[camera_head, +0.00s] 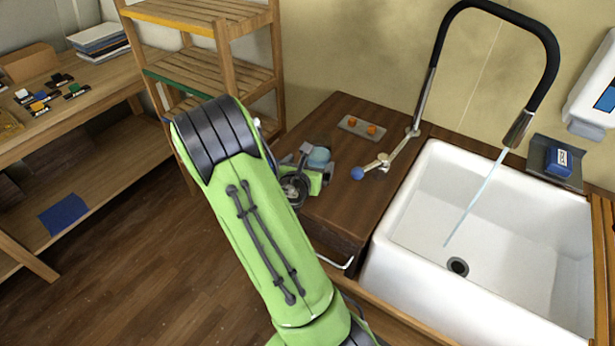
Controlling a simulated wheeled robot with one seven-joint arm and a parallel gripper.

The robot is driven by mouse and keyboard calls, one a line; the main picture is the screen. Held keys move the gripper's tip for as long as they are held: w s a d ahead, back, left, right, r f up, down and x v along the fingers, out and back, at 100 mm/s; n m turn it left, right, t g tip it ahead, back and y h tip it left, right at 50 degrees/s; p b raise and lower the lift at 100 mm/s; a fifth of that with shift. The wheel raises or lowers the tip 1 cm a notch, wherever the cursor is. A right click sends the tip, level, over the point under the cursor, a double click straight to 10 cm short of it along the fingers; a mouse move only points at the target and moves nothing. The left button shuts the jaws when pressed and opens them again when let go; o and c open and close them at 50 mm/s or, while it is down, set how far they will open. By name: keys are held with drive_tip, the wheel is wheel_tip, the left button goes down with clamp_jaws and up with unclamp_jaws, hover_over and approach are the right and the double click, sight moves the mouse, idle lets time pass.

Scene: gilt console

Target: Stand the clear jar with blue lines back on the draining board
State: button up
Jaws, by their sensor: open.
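A small pale-blue, see-through round thing (319,157) shows at the far end of my arm; it looks like the jar, but its lines are too small to make out. My gripper (308,158) is open beside it, at the left edge of the dark wooden board (345,205) left of the sink. The wrist hides part of the gripper and the jar's lower part. I cannot tell whether the jar is between the fingers or whether it touches the board.
The white sink (420,215) is right of the board, under a black tap (548,70) with running water. A blue-ended lever (375,168) reaches over the board. A grey plate (350,121) with orange pieces lies behind. Wooden shelves (200,70) stand left.

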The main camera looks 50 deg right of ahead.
drive_tip(key=shift+b+v, duration=0.8)
drive_tip(key=shift+v, duration=0.15)
drive_tip(key=shift+a+f+m, duration=0.1)
drive_tip(key=shift+a+m, duration=0.15)
drive_tip(key=shift+m, duration=0.45)
drive_tip(key=a+m+y, duration=0.1)
drive_tip(key=m, duration=0.1)
drive_tip(key=a+m+y, duration=0.1)
drive_tip(key=m, duration=0.1)
drive_tip(key=a+m, duration=0.2)
drive_tip(key=m, duration=0.1)
drive_tip(key=shift+s+a+r+g+y, duration=0.15)
drive_tip(key=shift+s+r+g+y, duration=0.15)
drive_tip(key=shift+r+y, duration=0.1)
drive_tip(key=s+a+r+m+y, duration=0.3)
drive_tip(key=s+a+m, duration=0.1)
drive_tip(key=a, duration=0.4)
drive_tip(key=s+a+r+m+y, duration=0.3)
drive_tip(key=a+m, duration=0.2)
drive_tip(key=a, duration=0.3)
drive_tip(key=s+a+r+m+y, duration=0.2)
drive_tip(key=s+a+m+y, duration=0.1)
drive_tip(key=a, duration=0.6)
drive_tip(key=shift+s+r+m+t+y, duration=0.4)
drive_tip(key=shift+s+m, duration=0.45)
drive_tip(key=shift+m, duration=0.35)
